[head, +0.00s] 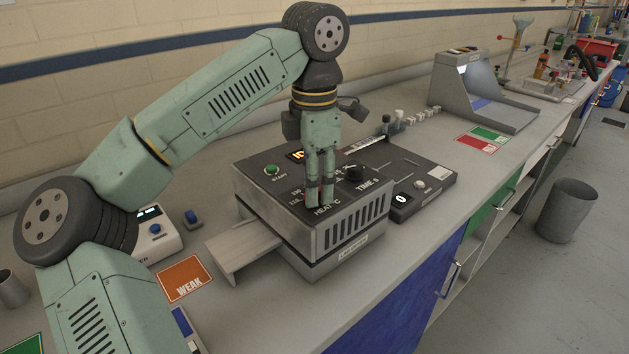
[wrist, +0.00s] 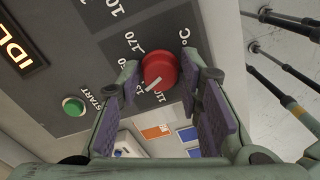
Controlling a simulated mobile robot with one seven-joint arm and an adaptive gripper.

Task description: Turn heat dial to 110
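The heat dial (wrist: 158,70) is a round red knob with a white pointer line, on the dark top panel of the lab dryer (head: 330,225). In the wrist view its pointer aims down-left, near a partly hidden number that looks like 130; the number 110 (wrist: 160,97) is just below the knob. My gripper (head: 320,202) points down over the HEAT °C label. In the wrist view my gripper (wrist: 165,75) has one finger on each side of the knob, with small gaps, so it looks open around it. Contact cannot be made out.
The panel also holds a green START button (wrist: 73,105), an IDLE display (wrist: 18,48) and a black TIME knob (head: 355,174). A tray (head: 238,248) sticks out at the dryer's left, near an orange WEAK card (head: 184,278). A dark control unit (head: 425,185) stands close on the right.

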